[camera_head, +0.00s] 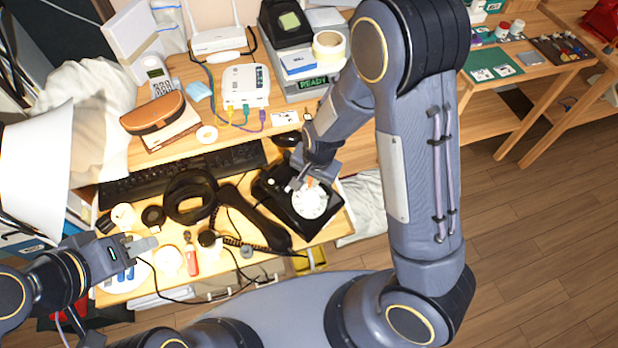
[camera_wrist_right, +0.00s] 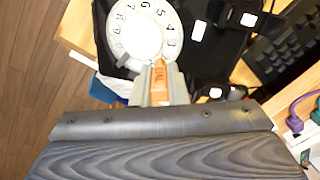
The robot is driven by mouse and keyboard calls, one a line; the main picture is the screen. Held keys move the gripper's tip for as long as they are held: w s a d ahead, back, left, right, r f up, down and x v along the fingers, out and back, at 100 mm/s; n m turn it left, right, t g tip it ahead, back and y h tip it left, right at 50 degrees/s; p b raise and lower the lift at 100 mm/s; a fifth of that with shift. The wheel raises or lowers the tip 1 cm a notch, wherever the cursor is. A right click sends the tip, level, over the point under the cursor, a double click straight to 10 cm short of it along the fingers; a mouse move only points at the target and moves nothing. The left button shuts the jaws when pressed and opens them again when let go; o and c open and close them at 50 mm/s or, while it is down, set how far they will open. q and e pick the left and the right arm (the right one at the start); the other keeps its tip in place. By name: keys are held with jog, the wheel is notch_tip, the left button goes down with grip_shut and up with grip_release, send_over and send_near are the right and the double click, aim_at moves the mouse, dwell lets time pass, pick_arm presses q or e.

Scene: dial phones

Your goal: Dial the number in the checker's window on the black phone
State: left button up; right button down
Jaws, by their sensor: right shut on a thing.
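The black phone (camera_head: 274,188) sits at the right of the desk with its white rotary dial (camera_head: 311,203) facing up. Its black handset (camera_head: 254,218) lies off to the left on the desk. In the right wrist view the dial (camera_wrist_right: 141,30) shows black digits around it. My right gripper (camera_head: 300,183) is at the dial's edge, shut on an orange piece with lettering (camera_wrist_right: 160,80); its tip is by the dial's rim, and I cannot tell whether it touches. The checker's window (camera_head: 313,82) reads READY in green. My left gripper (camera_head: 142,247) is over the desk's left front; its jaw gap is unclear.
A black keyboard (camera_head: 180,174) lies behind the phone. A black headset (camera_head: 190,196), a red-handled tool (camera_head: 192,258) and cords fill the desk's left and middle. A white router (camera_head: 246,86) and a brown case (camera_head: 152,113) stand on the shelf. Open floor lies right.

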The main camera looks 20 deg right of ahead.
jog(key=shift+s+d+f, duration=0.2)
jog(key=shift+d, duration=0.35)
jog(key=shift+d+f+b, duration=0.1)
jog(key=shift+b, duration=0.2)
jog(key=shift+s+d+f, duration=0.15)
jog(key=shift+s+d, duration=0.15)
jog(key=shift+d, duration=0.1)
jog(key=shift+s+d+f+b, duration=0.3)
jog(key=shift+s+b, duration=0.1)
jog(key=shift+s, duration=0.2)
dwell(0.3)
